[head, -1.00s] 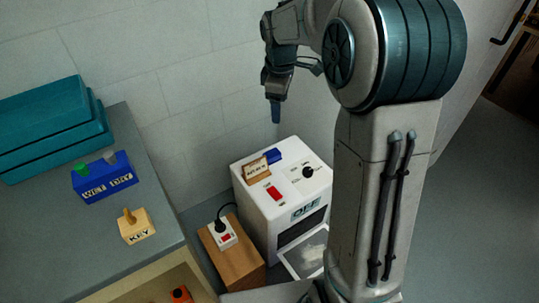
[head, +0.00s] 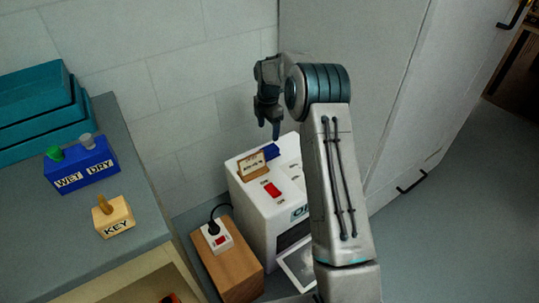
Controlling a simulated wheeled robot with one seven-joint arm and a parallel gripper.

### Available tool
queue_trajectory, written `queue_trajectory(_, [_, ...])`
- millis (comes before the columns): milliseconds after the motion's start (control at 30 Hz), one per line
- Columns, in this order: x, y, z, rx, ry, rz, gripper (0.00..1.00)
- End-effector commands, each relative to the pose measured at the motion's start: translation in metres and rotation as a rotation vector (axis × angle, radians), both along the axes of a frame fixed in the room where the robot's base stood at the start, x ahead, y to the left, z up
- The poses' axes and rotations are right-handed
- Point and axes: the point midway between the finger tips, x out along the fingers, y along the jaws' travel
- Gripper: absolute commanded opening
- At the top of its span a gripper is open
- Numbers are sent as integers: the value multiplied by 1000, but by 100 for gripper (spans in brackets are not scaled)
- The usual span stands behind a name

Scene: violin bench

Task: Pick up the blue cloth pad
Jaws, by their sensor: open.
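A small blue pad (head: 271,152) lies on top of the white box-shaped machine (head: 255,213), behind a small wooden sign. My gripper (head: 269,130) hangs above the machine's top, fingers pointing down, close over the blue pad in the picture. The gap between the fingertips and the pad is hard to judge. The gripper looks empty. My arm hides the right part of the machine.
The wooden sign (head: 253,166) stands just in front of the pad. A red switch (head: 272,190) is on the machine top. A power strip (head: 217,236) sits on a wooden block (head: 232,265). A bench at left holds a blue WET/DRY holder (head: 82,168) and a KEY block (head: 115,217).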

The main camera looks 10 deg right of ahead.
Motion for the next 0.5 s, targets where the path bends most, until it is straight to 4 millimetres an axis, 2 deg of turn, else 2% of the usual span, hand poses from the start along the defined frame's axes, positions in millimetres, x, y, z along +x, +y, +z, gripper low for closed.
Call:
queue_trajectory(33, [-1, 0, -14, -1, 4, 1, 71])
queue_trajectory(133, [-1, 0, -31, 0, 3, 0, 71])
queue_trajectory(500, [-4, 1, -58, -1, 2, -1, 71])
